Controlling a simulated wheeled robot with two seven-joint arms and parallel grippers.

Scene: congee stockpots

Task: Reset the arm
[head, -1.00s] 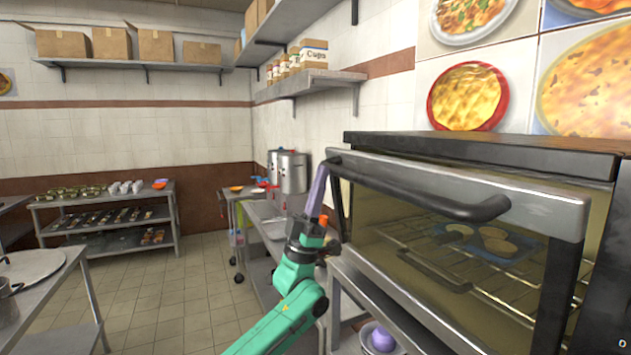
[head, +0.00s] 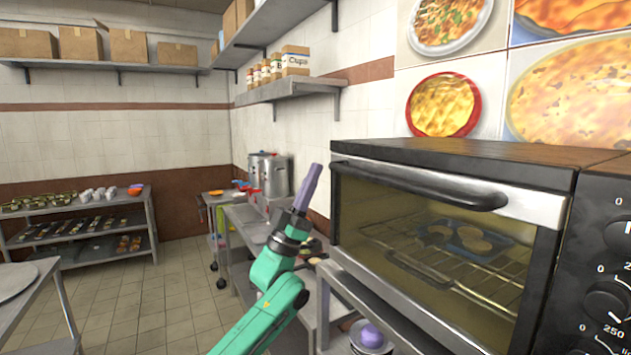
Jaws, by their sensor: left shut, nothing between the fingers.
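My left gripper (head: 309,188) is raised in front of the oven's left side, its purple fingers together and pointing up, with nothing between them. Its green arm comes in from the bottom. The oven (head: 440,225) stands at the right with its glass door shut or nearly so. The door's dark handle (head: 420,187) is right of my gripper and apart from it. Through the glass a blue tray with round items (head: 465,238) shows on the wire rack. My right gripper is not in view.
Steel stockpots (head: 268,175) stand on the counter behind my gripper. A purple round object (head: 371,336) sits on the shelf below the oven. A shelf rack (head: 80,232) with food trays stands at the far left. The tiled floor (head: 170,305) between is clear.

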